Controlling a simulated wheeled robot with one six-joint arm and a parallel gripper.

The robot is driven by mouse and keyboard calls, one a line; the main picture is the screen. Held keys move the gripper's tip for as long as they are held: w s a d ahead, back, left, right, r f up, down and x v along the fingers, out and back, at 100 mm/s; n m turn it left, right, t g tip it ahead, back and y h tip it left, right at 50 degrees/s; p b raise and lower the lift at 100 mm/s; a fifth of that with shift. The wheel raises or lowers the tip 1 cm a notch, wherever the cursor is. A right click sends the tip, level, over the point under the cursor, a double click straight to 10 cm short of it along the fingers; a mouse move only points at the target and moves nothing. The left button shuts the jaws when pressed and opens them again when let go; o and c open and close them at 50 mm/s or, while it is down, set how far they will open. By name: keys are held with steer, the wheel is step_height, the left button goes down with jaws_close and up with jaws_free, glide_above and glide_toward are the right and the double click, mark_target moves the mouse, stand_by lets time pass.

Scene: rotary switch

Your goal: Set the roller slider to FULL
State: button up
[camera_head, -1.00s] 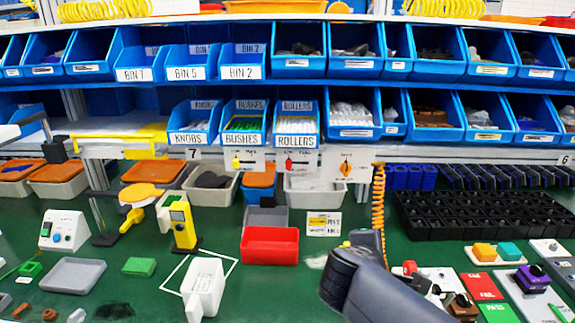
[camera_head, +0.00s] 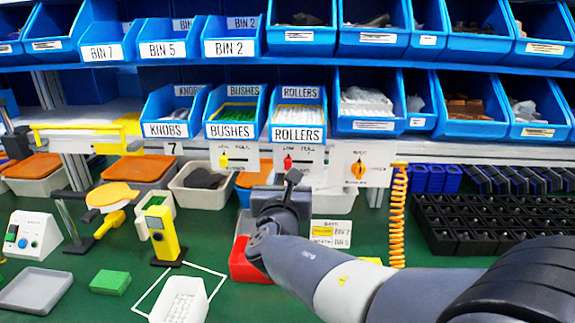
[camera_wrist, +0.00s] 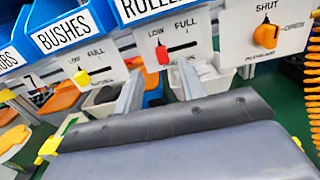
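The roller slider is a red knob (camera_head: 288,162) on a white panel below the ROLLERS bin (camera_head: 299,115). In the wrist view the red knob (camera_wrist: 162,55) sits at the left end of its slot, under LOW. The slot runs right toward the FULL label (camera_wrist: 184,27). My gripper (camera_wrist: 160,70) is open, its two fingers apart and empty, pointing at this panel with the knob between their tips in the picture. I cannot tell the remaining distance. In the head view my gripper (camera_head: 291,178) is just below the panel and its fingers are hard to make out.
A similar panel with a yellow knob (camera_head: 224,160) is to the left, below the BUSHES bin (camera_head: 232,115). An orange rotary knob (camera_head: 358,169) on a SHUT/OPEN panel is to the right. An orange coiled hose (camera_head: 398,218) hangs at right.

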mark_target(288, 162)
steer(key=w, duration=0.7)
steer(key=shift+d, duration=0.15)
steer(key=shift+c, duration=0.4)
jaws_close()
